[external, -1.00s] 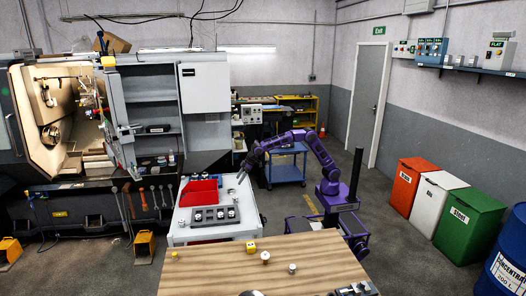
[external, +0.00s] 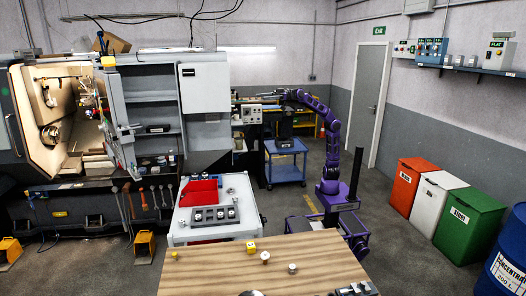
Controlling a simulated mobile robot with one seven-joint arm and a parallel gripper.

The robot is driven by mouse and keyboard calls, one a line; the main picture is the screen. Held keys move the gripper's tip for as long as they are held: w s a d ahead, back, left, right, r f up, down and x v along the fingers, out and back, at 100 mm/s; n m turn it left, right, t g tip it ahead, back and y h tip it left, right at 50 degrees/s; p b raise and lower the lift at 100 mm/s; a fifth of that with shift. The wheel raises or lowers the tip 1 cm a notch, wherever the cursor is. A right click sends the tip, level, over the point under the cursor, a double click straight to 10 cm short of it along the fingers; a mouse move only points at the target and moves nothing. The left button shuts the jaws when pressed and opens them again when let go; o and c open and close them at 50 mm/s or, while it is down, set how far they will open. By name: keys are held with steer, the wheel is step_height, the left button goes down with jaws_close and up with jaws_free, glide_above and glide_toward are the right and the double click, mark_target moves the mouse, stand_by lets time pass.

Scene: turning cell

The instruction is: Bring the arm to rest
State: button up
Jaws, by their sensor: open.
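My purple arm stands on its base behind the wooden table, raised and bent, with the forearm reaching left.
The wooden table (external: 225,275) in front carries a yellow block (external: 251,247) and several small parts. A blue trolley (external: 286,172) stands behind. A lathe (external: 200,95) fills the left. Red, white and green bins (external: 470,226) line the right wall. Open floor lies between them and my arm.

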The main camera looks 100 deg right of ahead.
steer(key=s+d+r+m+t+p, duration=0.1)
steer(key=s+d+r+m+t, duration=0.3)
steer(key=d+r, duration=0.95)
steer(key=s+d+r+m+t+h, duration=0.1)
steer(key=d+r+m+t+h, duration=0.25)
steer(key=d, duration=0.85)
steer(key=a+f+n+g+y, duration=0.1)
steer(key=a+f+g, duration=0.25)
steer(key=f, duration=1.15)
steer(key=a+f+n+g+y, duration=0.2)
steer(key=f+g, duration=0.3)
steer(key=f, duration=0.9)
steer(key=s+a+f+g+h, duration=0.1)
steer(key=s+f+g, duration=0.2)
steer(key=s+f, duration=0.4)
steer(key=s+a+f+g+h+b, duration=0.1)
steer(key=s+f+g, duration=0.3)
steer(key=f, duration=1.6)
steer(key=s+a+f+g+h, duration=0.3)
steer(key=s+f, duration=0.9)
steer(key=f, duration=0.1)
steer(key=shift+s+f+g+b, duration=0.15)
steer(key=shift+g+b, duration=0.15)
